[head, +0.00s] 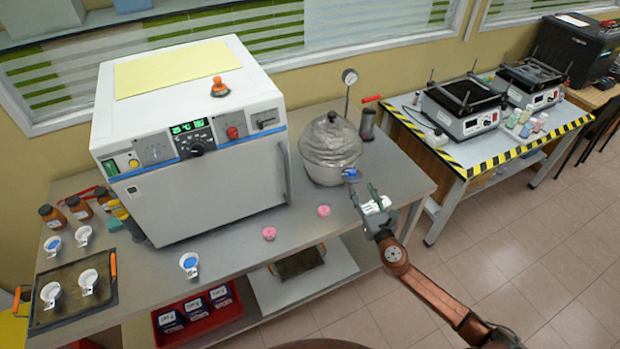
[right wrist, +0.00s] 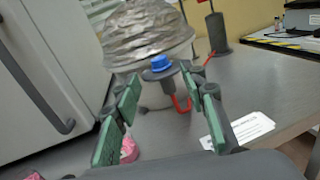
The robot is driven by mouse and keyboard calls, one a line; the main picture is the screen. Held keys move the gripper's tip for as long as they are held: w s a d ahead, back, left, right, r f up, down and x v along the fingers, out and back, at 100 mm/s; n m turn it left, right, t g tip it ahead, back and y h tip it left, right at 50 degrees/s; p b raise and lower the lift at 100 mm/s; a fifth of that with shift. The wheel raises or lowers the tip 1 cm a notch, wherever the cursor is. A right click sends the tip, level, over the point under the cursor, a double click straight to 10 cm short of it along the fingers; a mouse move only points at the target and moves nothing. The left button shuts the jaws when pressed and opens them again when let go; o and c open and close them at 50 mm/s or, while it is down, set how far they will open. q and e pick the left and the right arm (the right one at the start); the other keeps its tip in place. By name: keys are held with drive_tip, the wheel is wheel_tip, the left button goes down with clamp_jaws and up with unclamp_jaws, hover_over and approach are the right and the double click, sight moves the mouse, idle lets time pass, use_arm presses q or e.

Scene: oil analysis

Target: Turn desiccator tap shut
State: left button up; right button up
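The desiccator (head: 328,148) is a rounded vessel wrapped in crinkled silver foil, standing on the grey bench right of the white oven. Its blue tap (head: 351,174) sticks out low on the near right side. In the right wrist view the blue tap knob (right wrist: 160,62) sits on a grey fitting, with a red bent piece (right wrist: 182,104) below it. My right gripper (head: 365,192) is open and empty, just in front of the tap. In the right wrist view its green-padded fingers (right wrist: 172,88) are spread either side of the fitting, apart from it. My left gripper is not seen.
The white oven (head: 195,135) stands left of the desiccator. A gauge (head: 349,77) on a thin stem and a dark cylinder with a red handle (head: 367,122) stand behind. Pink pieces (head: 269,233) lie on the front bench. A white card (right wrist: 237,131) lies right of the gripper.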

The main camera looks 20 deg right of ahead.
sight(354, 174)
drive_tip(key=w, duration=0.7)
drive_tip(key=shift+w+d+b, duration=0.3)
drive_tip(key=shift+w+d, duration=0.05)
drive_tip(key=shift+w, duration=0.05)
drive_tip(key=shift+c, duration=0.7)
clamp_jaws()
